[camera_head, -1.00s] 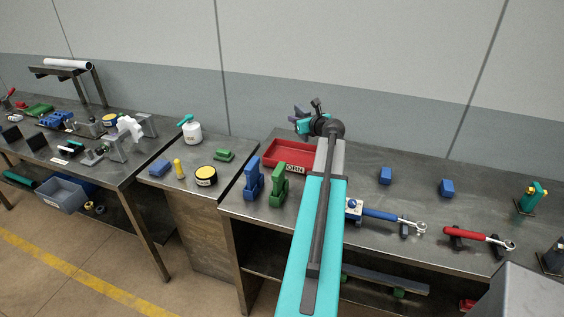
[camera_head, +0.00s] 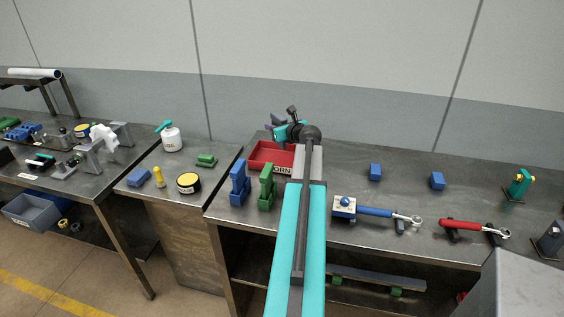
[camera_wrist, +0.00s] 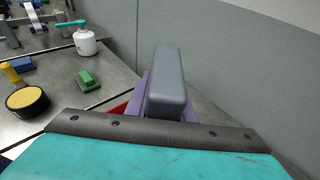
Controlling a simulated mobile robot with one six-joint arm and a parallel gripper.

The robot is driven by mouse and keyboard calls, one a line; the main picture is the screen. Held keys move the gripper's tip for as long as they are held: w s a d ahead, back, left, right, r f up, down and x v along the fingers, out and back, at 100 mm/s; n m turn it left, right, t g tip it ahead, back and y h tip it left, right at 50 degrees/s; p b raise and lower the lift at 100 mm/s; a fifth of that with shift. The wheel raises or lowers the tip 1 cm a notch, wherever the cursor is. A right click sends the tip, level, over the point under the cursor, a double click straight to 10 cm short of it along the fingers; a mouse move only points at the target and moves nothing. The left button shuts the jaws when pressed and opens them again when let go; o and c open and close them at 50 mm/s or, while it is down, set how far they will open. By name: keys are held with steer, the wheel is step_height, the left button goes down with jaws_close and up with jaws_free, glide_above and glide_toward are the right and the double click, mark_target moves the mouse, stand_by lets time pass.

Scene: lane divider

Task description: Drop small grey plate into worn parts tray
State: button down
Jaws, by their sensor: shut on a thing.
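The worn parts tray (camera_head: 256,162) is a shallow red box on the bench against the wall, with a label partly reading "ORN" at its front. My arm hides its right part. My gripper (camera_head: 275,125) appears just above the tray's far edge in the head view; its exact height is hard to judge. In the wrist view the small grey plate (camera_wrist: 168,82) stands out ahead of the teal gripper body, with purple fingers at both sides. The gripper is shut on it. A sliver of the red tray (camera_wrist: 119,108) shows below left of the plate.
Blue (camera_head: 239,184) and green (camera_head: 267,187) upright pieces stand before the tray. A green block (camera_head: 206,160), a yellow-topped tin (camera_head: 189,183) and a white bottle (camera_head: 171,137) stand left. The wall is close behind. A blue-handled tool (camera_head: 375,211) lies right.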

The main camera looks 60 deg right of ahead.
steer(key=shift+f+b, duration=2.55)
steer(key=shift+f, duration=0.4)
steer(key=c, duration=1.5)
jaws_free()
steer(key=shift+o, duration=0.2)
steer(key=shift+s, duration=0.2)
steer(key=shift+b+v, duration=0.95)
steer(key=shift+v, duration=5.9)
steer(key=shift+r, duration=0.1)
